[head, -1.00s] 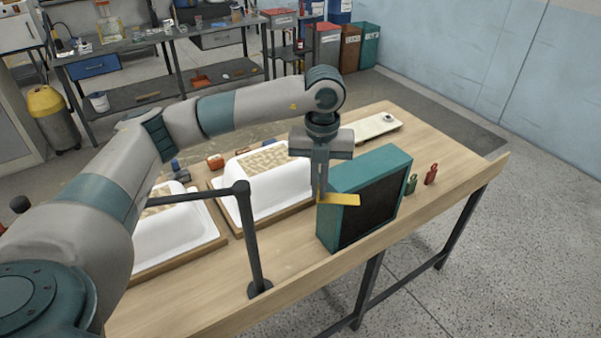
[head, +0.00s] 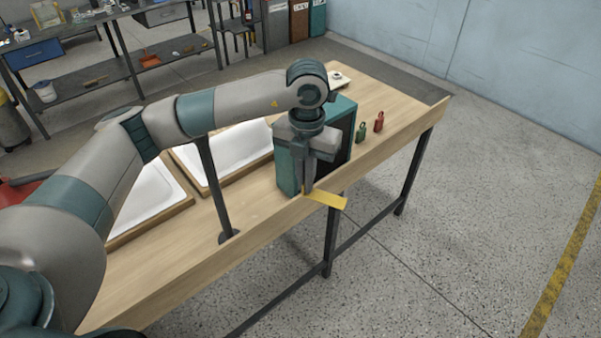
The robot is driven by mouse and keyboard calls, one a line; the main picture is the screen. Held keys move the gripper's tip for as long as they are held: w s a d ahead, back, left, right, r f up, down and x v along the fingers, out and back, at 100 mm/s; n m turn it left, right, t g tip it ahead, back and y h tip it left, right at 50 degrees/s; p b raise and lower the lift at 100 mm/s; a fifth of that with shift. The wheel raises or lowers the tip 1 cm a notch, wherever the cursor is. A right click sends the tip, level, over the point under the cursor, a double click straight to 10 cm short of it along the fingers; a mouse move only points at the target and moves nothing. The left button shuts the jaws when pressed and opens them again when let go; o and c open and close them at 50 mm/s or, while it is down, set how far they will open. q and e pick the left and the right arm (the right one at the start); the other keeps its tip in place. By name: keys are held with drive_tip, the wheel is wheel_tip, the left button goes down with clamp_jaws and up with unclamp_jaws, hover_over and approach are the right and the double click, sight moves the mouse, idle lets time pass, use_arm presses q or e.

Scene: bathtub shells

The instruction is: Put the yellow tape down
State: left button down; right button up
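The yellow tape (head: 329,199) is a short flat strip in the head view, sticking out to the right from the fingertips of my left gripper (head: 307,190). The gripper points down and is shut on the tape's left end. In the picture it hangs in front of the teal box and over the table's front edge. The tape looks clear of the table, though its exact height is hard to tell. My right gripper is not in view.
The wooden table (head: 262,226) carries a teal box (head: 288,172), two white tub shells (head: 237,150), a dark post (head: 213,185), a green padlock (head: 361,133) and a red padlock (head: 378,122). Bare wood lies along the front edge. Speckled floor (head: 440,230) is open at right.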

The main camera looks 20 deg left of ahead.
sight(307, 196)
use_arm(q)
drive_tip(key=shift+s+d+f+m, duration=0.15)
drive_tip(key=shift+s+f+m, duration=0.05)
drive_tip(key=shift+f+m, duration=0.1)
drive_tip(key=shift+s+d+f+m, duration=0.15)
drive_tip(key=shift+f+m, duration=0.2)
drive_tip(key=shift+m, duration=0.25)
drive_tip(key=shift+s+d+f+m+b, duration=0.2)
drive_tip(key=shift+s+f+m+b, duration=0.15)
drive_tip(key=shift+f+m, duration=0.6)
drive_tip(key=s+a+f+m+b, duration=0.1)
drive_tip(key=s+f+m+b, duration=0.4)
drive_tip(key=f+m, duration=0.6)
drive_tip(key=s+f+m+b, duration=0.5)
drive_tip(key=s+f+m, duration=0.3)
drive_tip(key=m, duration=1.2)
wheel_tip(307, 196, down, 4)
drive_tip(key=shift+s+a+r+m+b, duration=0.1)
drive_tip(key=shift+s+a+m+b, duration=0.2)
drive_tip(key=shift+a+m+b, duration=0.1)
drive_tip(key=shift+a, duration=0.15)
